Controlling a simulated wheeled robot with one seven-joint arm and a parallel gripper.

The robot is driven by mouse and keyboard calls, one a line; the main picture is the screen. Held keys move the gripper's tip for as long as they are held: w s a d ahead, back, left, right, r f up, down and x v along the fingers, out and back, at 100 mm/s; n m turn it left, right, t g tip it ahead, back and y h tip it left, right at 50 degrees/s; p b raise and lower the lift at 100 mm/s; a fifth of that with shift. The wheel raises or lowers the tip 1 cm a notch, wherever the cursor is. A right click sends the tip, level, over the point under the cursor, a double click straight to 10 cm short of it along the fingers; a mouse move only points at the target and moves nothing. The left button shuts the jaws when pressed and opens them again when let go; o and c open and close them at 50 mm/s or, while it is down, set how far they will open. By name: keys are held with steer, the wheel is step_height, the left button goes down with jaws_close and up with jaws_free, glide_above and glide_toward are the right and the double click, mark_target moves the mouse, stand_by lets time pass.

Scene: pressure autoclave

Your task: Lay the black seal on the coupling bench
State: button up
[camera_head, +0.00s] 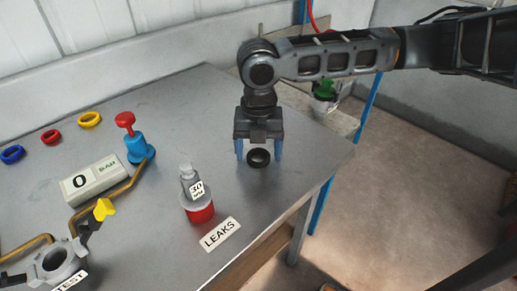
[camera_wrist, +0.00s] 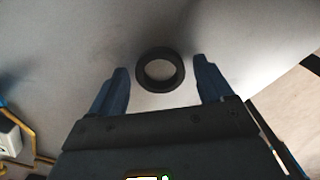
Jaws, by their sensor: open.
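The black seal (camera_head: 258,158) is a small ring lying flat on the grey metal bench (camera_head: 300,165), near its right side. My gripper (camera_head: 260,152) points down at the seal, with blue fingers apart on its left and right. In the wrist view the seal (camera_wrist: 160,54) shows between and slightly beyond the fingertips of my gripper (camera_wrist: 162,80), with a gap on both sides. My gripper is open and empty. The head view does not show clearly how high the fingertips are above the bench.
A grey weight marked 30 on a red base (camera_head: 200,208) and a LEAKS label (camera_head: 220,234) stand to the left. Further left are a blue pump with red knob (camera_head: 137,140), a gauge block (camera_head: 94,180), a TEST fitting (camera_head: 55,262) and coloured rings (camera_head: 51,137). Bench around the seal is clear.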

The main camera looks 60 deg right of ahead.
step_height(320, 180, up, 12)
steer(key=shift+r, duration=0.2)
